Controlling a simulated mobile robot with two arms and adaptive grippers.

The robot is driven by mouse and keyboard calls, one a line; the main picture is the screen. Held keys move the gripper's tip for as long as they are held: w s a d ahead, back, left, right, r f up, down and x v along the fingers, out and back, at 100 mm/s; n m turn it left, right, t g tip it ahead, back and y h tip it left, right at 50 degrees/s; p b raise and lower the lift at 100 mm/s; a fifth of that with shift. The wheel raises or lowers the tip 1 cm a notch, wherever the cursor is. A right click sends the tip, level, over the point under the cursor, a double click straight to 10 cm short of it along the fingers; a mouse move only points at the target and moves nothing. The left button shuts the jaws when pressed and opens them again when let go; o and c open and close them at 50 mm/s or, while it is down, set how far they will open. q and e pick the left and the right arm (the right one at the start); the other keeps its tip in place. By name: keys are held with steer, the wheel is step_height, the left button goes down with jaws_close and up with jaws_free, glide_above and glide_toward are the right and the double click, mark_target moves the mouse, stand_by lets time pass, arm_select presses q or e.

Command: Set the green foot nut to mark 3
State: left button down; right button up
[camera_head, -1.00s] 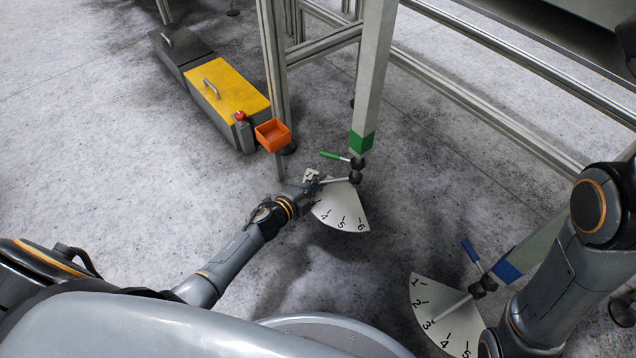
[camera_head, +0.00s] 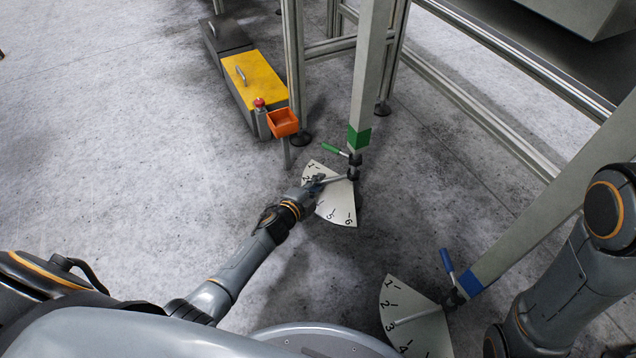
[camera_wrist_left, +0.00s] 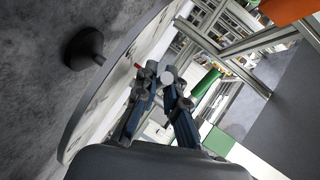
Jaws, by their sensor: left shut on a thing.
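The green-marked foot has a green band (camera_head: 359,137) on its leg and a short green handle (camera_head: 331,149) at its nut (camera_head: 354,170). A pale rod (camera_head: 336,179) runs from the nut over a white numbered dial (camera_head: 341,203). My left gripper (camera_head: 318,182) is shut on the rod near its outer end. Marks 1, 2, 5 and 6 show; the gripper covers the dial around 3, so the exact reading is hidden. In the left wrist view, the fingers (camera_wrist_left: 168,88) close around the rod's round pale end (camera_wrist_left: 167,78). My right gripper is out of view.
A blue-banded foot with its own dial (camera_head: 402,293) and blue handle (camera_head: 447,260) stands lower right. An orange bin (camera_head: 283,122) on a post and a yellow-topped box (camera_head: 254,80) stand behind left. Frame legs rise behind the green foot. Open floor lies at left.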

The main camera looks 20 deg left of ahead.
arm_select(q)
steer(key=shift+a, duration=0.1)
steer(key=c, duration=1.7)
jaws_free()
steer(key=shift+s, duration=0.1)
steer(key=v, duration=1.2)
